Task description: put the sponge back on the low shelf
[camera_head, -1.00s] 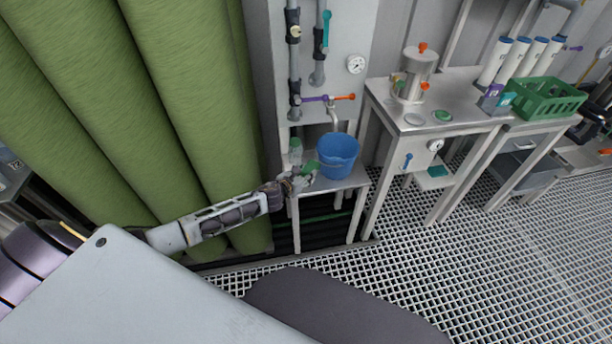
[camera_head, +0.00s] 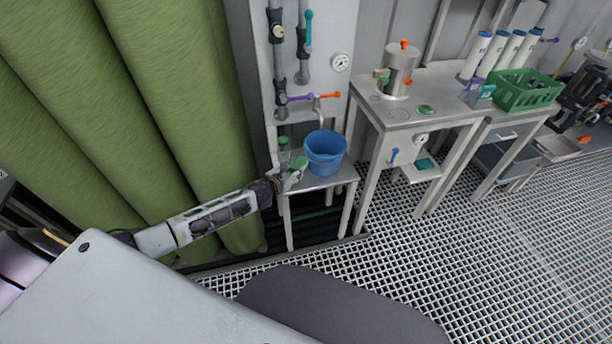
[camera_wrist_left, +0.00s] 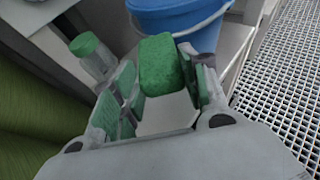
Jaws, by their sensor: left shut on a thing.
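The green sponge (camera_wrist_left: 160,65) is between the fingers of my left gripper (camera_wrist_left: 160,88) in the left wrist view. The gripper is shut on it. In the head view, my left gripper (camera_head: 293,177) is at the front left of the small bucket stand, with the sponge (camera_head: 299,163) at its tip. A small low shelf (camera_head: 411,174) juts out under the steel bench to the right, with a flat teal-green piece (camera_head: 425,164) on it. My right gripper is not in view.
A blue bucket (camera_head: 325,154) stands on the small stand (camera_head: 334,181), right of my gripper. A green-capped bottle (camera_head: 284,147) is close behind the gripper. The steel bench (camera_head: 428,101) carries a metal canister (camera_head: 400,72); a green crate (camera_head: 524,92) stands farther right. Grating floor in front is clear.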

